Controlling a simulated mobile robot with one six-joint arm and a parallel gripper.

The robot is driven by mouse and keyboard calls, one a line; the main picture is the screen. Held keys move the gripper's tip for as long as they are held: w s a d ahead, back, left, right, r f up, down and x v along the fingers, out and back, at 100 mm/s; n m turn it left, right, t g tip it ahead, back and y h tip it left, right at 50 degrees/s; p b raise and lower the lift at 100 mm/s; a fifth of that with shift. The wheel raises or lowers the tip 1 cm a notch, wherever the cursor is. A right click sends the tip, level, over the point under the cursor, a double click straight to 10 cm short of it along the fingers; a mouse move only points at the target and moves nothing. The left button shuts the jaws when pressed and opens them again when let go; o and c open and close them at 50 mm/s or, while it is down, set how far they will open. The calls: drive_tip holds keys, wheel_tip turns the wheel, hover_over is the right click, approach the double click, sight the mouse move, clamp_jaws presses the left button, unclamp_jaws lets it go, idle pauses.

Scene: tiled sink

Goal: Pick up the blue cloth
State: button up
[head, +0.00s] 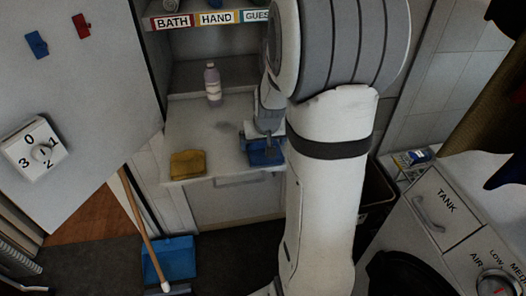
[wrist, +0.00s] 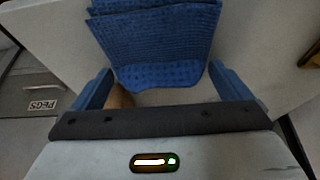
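The blue cloth (head: 267,157) is folded and lies at the front edge of the pale counter (head: 222,133), partly hidden by my arm in the head view. In the wrist view the cloth (wrist: 155,42) shows a waffle weave and stacked folds. My gripper (wrist: 160,70) is open, with its two blue fingers wide apart. The near folded edge of the cloth shows between the fingertips, with a gap to each finger. I cannot tell the gripper's height above the cloth. In the head view my gripper (head: 264,142) is over the cloth, mostly hidden by my arm.
A yellow cloth (head: 187,163) lies to the left on the counter, and a pale bottle (head: 212,82) stands behind. Shelf labels (head: 215,18) are above. A blue dustpan (head: 168,259) and a wooden handle (head: 141,219) are below left. A control panel (head: 455,225) is at right.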

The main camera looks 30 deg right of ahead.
drive_tip(key=c, duration=0.6)
wheel_tip(320, 180, up, 18)
drive_tip(key=shift+p, duration=0.5)
